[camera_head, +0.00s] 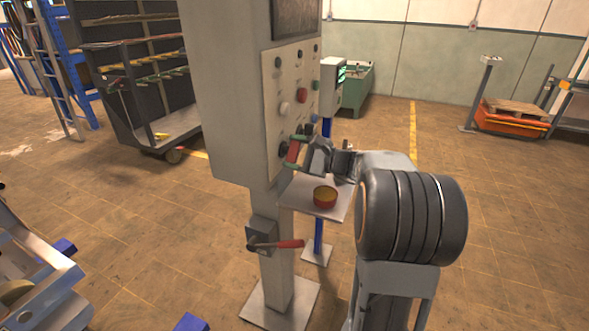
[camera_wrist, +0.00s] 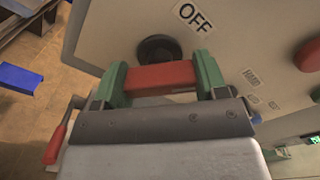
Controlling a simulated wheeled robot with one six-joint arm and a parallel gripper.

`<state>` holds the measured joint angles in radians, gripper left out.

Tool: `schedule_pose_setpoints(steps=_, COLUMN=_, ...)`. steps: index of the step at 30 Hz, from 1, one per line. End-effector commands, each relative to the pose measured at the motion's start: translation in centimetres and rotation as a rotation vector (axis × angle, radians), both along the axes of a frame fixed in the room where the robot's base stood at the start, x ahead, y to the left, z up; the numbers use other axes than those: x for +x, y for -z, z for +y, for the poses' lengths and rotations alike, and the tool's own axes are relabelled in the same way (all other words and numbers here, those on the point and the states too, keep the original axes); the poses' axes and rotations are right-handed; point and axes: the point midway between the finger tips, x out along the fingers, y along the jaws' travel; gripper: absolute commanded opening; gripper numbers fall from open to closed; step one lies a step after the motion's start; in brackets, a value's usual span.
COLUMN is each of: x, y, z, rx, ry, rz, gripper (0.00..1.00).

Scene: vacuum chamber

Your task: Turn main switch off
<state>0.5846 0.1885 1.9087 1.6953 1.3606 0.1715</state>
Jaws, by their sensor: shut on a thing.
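The main switch shows as a red bar-shaped handle (camera_wrist: 162,77) on the front of a light control panel (camera_wrist: 120,30). An "OFF" label (camera_wrist: 192,17) and a round black knob (camera_wrist: 158,48) are just beyond it in the wrist view. My gripper (camera_wrist: 163,84) has green fingers, one at each end of the red handle, and is shut on it. In the head view my gripper (camera_head: 296,148) is at the panel's lower part, with the red handle (camera_head: 292,151) between its fingers. The switch's mount is mostly hidden.
A small shelf (camera_head: 301,194) holding a red and yellow bowl (camera_head: 325,197) is below my gripper. A lever with a red grip (camera_head: 290,243) sticks out from the panel's post (camera_head: 277,285). Open floor lies to the right.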

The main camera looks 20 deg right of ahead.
Motion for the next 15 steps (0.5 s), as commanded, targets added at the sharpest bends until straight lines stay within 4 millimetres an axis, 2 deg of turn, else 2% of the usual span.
schedule_pose_setpoints(steps=1, x=-0.02, y=0.95, z=0.03, rx=-0.036, ry=-0.001, rz=-0.034, gripper=0.42)
schedule_pose_setpoints(steps=15, x=-0.03, y=0.73, z=0.03, rx=-0.341, ry=-0.001, rz=-0.314, gripper=0.42)
